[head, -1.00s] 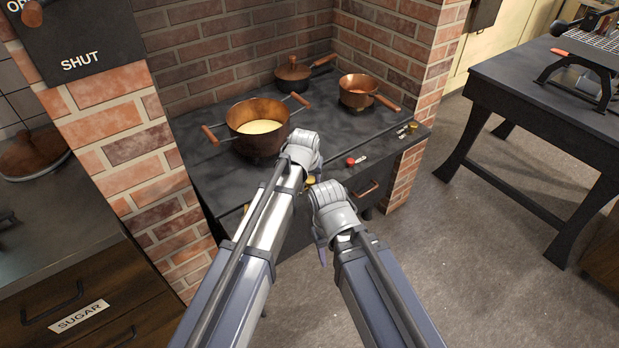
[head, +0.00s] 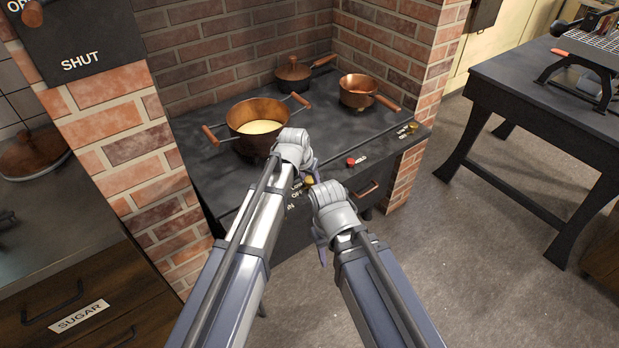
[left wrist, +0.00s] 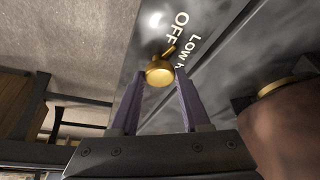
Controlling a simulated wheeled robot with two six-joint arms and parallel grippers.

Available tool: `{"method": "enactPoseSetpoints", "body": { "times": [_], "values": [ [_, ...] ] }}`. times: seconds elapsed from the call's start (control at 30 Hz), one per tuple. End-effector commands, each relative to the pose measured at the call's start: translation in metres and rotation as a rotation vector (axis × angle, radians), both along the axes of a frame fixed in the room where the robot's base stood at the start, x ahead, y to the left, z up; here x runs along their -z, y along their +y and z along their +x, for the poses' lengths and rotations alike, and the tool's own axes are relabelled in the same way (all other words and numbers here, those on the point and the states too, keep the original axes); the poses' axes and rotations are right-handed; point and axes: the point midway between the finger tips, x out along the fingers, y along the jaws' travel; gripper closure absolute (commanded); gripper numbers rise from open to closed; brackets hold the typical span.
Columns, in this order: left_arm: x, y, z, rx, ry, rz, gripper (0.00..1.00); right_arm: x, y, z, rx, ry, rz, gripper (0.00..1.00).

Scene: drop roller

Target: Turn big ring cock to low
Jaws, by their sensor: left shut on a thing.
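The brass cock (left wrist: 159,72) with a short pointer sits on the stove's front edge, below the big copper pot, and also shows in the head view (head: 309,181). Beside it are white labels OFF (left wrist: 181,30) and LOW (left wrist: 195,45). Its pointer reaches toward the end of OFF, close to LOW; the exact setting is hard to tell. My left gripper (left wrist: 159,80) is shut on the cock, one finger on each side. In the head view its fingers are partly hidden by the wrist. My right gripper (head: 322,250) hangs in front of the stove, its fingers mostly hidden.
The big copper pot (head: 258,114) with pale yellow contents stands on the stove (head: 205,165), close to my left wrist. A smaller copper pan (head: 360,91) and a lidded pan (head: 293,73) stand behind. A red knob (head: 350,162) and another brass cock (head: 412,127) are further right.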

Motion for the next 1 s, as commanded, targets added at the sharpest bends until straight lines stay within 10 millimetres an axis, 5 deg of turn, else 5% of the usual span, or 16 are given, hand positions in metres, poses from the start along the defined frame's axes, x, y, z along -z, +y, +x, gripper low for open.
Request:
{"method": "enactPoseSetpoints", "body": {
  "times": [0.5, 1.0],
  "values": [
    [0.0001, 0.0026, 0.0027, 0.415, 0.001, -0.001, 1.0, 0.0, 0.0, 0.0, 0.0, 0.0, 0.0, 0.5],
    [0.0, 0.0025, 0.0023, 0.578, 0.001, 0.0, 1.0, 0.0, 0.0, 0.0, 0.0, 0.0, 0.0, 0.5]
  ]
}}
